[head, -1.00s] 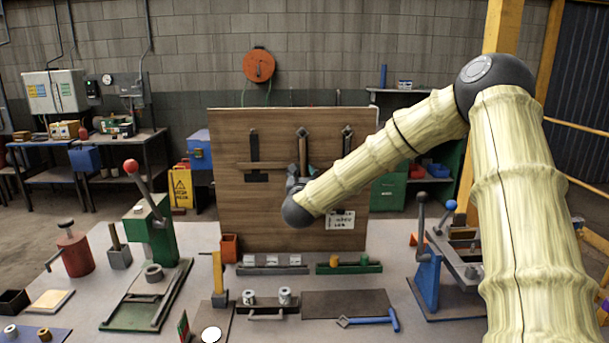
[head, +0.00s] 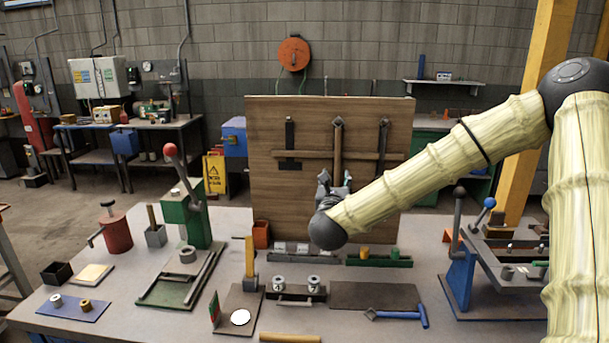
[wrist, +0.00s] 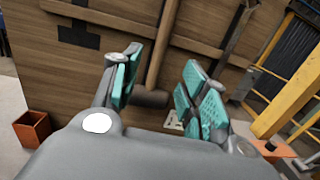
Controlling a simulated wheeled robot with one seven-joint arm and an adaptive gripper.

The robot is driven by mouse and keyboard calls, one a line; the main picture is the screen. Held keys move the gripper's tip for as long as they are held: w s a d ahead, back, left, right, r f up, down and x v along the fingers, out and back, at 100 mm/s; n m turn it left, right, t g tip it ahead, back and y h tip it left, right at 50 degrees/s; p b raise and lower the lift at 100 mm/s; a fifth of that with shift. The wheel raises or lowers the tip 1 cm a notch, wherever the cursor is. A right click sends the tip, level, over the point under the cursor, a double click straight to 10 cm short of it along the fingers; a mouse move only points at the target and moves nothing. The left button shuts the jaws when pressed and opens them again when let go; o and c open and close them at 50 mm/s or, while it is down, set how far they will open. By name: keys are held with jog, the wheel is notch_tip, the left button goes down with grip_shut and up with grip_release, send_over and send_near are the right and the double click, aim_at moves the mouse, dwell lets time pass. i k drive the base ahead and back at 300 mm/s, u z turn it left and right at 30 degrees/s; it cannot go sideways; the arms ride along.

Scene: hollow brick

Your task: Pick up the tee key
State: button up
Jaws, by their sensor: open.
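The thing I take for the tee key is a long brown shaft (head: 338,145) hanging in the middle of the upright wooden board. In the wrist view its shaft (wrist: 161,50) runs down to a short dark crosswise end (wrist: 150,98). My gripper (head: 333,182) is in front of the board at the tool's lower part. In the wrist view the gripper (wrist: 155,88) is open, with a teal-padded finger on each side of the dark end. I see no clear contact. In the head view the gripper and forearm hide the tool's lower end.
The wooden board (head: 268,215) has a horizontal rail with a dark shape (head: 290,140) at left and a dark tool (head: 383,140) at right.

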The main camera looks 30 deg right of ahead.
aim_at(421, 314)
jog(key=k, duration=1)
